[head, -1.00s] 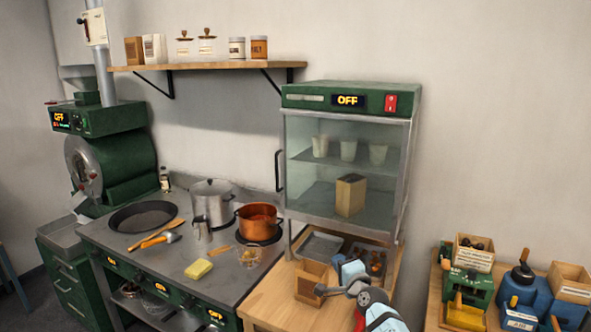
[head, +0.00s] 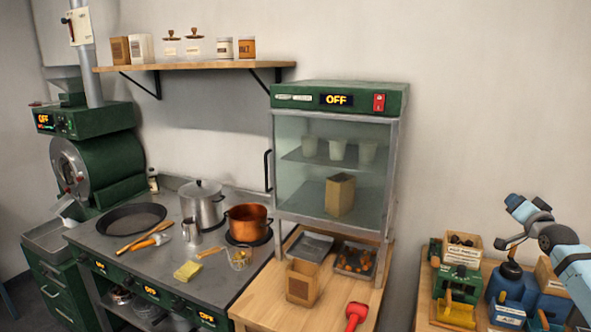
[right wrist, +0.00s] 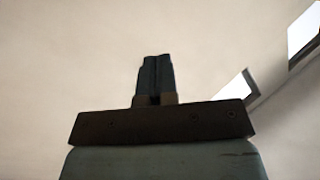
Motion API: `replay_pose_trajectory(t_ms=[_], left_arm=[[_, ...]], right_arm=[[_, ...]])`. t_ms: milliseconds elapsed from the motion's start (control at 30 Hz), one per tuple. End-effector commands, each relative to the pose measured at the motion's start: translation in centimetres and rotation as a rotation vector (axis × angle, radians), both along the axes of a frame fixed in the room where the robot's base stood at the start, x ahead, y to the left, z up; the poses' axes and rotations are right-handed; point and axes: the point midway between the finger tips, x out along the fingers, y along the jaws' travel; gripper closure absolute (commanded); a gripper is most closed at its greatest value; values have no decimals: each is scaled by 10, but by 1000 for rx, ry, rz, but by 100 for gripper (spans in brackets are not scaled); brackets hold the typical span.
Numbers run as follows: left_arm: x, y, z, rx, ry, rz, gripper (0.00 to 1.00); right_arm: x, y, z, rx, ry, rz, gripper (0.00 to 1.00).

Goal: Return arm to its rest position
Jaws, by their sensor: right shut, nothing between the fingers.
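My right gripper (head: 514,202) is raised at the right side of the head view, above the small right-hand table and in front of the bare wall. Its fingers are together and empty. In the right wrist view the closed fingers (right wrist: 157,78) point up against a pale, plain surface, with nothing between them. My left gripper does not show in either view.
Below the right gripper stand a green machine (head: 461,284), a blue machine (head: 507,291) and wooden boxes (head: 464,246). A warming cabinet (head: 335,155) reads OFF. A paper bag (head: 302,283) and a red-handled tool (head: 355,315) are on the wooden counter (head: 262,300).

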Motion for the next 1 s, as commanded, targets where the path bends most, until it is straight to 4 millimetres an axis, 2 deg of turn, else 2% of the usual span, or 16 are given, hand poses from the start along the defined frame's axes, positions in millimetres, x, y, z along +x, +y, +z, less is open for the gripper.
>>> replay_pose_trajectory(t_ms=[100, 467, 500, 767, 867, 1000], left_arm=[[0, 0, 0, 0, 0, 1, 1], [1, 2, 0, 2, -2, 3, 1], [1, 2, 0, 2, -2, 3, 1], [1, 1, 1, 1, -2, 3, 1], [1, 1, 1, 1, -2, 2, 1], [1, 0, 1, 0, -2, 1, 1]], right_arm=[[0, -7, -4, -291, 58, -65, 100], [-6, -35, -11, -1158, 279, -257, 100], [-7, -31, -20, -1216, 301, -258, 100], [-28, 41, -116, -1176, 324, -109, 100], [-46, 75, -160, -1157, 339, -42, 100], [-86, 135, -231, -1113, 369, 71, 100]])
